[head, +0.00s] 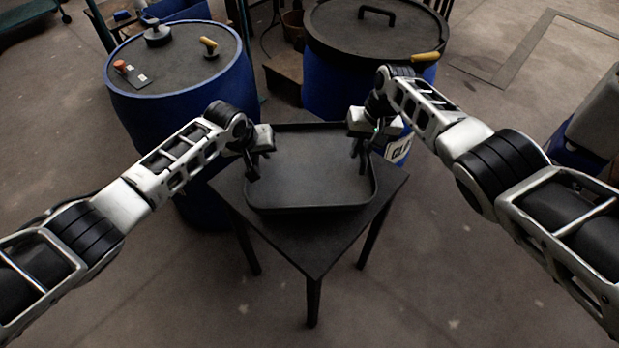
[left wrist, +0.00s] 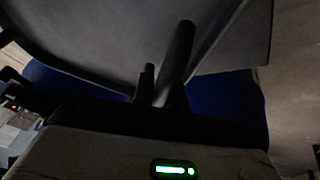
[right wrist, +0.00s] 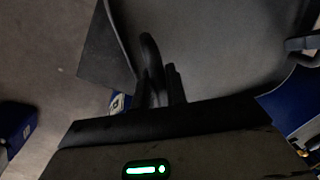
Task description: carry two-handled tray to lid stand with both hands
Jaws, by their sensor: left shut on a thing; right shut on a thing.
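The dark rectangular tray (head: 310,178) is at the middle of the head view, on or just above a small dark table (head: 314,240); I cannot tell whether it touches. It is empty. My left gripper (head: 254,172) is shut on the tray's left side. My right gripper (head: 363,160) is shut on its right side. The handles are mostly hidden by the fingers. The left wrist view shows the tray (left wrist: 120,40) beyond the fingers, and the right wrist view shows the tray (right wrist: 215,45) too. I cannot tell which thing is the lid stand.
A blue vat (head: 180,95) with an emergency button and yellow-handled valve on its lid stands behind left. Another blue vat (head: 375,30) with a dark handled lid stands directly behind the table. Open floor (head: 440,270) lies in front and right. A grey-blue bin (head: 595,120) is at far right.

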